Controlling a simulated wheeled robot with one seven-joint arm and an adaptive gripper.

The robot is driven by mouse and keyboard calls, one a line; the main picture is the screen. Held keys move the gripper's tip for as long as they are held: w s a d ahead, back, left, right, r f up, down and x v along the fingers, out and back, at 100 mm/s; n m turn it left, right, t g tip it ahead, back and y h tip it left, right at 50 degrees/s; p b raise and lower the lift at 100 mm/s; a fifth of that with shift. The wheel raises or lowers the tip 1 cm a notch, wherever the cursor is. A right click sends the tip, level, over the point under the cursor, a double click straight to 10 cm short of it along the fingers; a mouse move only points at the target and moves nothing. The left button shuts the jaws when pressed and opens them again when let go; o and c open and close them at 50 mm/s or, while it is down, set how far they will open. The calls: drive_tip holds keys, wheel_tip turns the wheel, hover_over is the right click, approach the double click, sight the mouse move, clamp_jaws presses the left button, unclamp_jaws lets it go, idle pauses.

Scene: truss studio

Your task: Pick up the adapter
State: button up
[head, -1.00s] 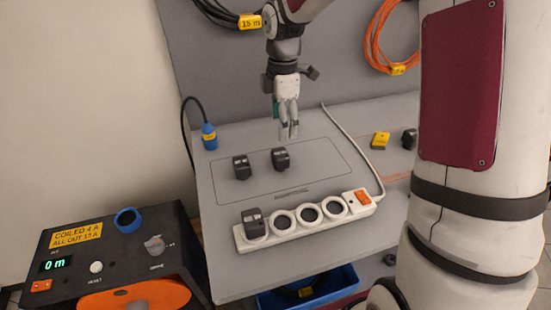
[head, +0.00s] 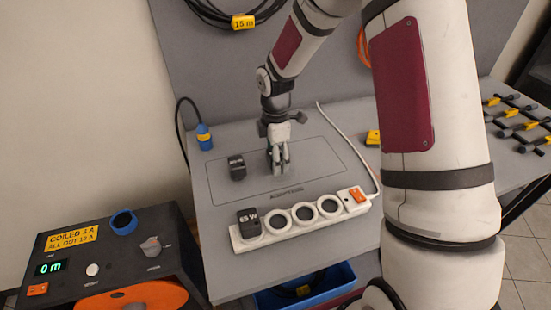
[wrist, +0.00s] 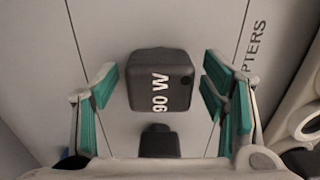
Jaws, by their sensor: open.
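A black adapter marked "90 W" (wrist: 160,80) lies between the open fingers of my gripper (wrist: 160,92) in the wrist view, with a gap on each side. In the head view my gripper (head: 278,172) is low over the outlined mat area and hides that adapter. A second black adapter (head: 237,167) stands to its left on the mat; a dark block low in the wrist view (wrist: 158,142) lies just below the "90 W" one. A third adapter, its label ending in "W" (head: 249,222), sits in the leftmost socket of the white power strip (head: 292,231).
The power strip has several round sockets and an orange switch (head: 357,194). A blue plug (head: 204,137) stands at the left, a yellow block (head: 373,138) at the right. A black control box (head: 110,255) is at front left, a blue bin (head: 310,285) below the table.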

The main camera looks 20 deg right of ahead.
drive_tip(key=c, duration=1.3)
drive_tip(key=shift+r, duration=0.1)
drive_tip(key=shift+c, duration=0.2)
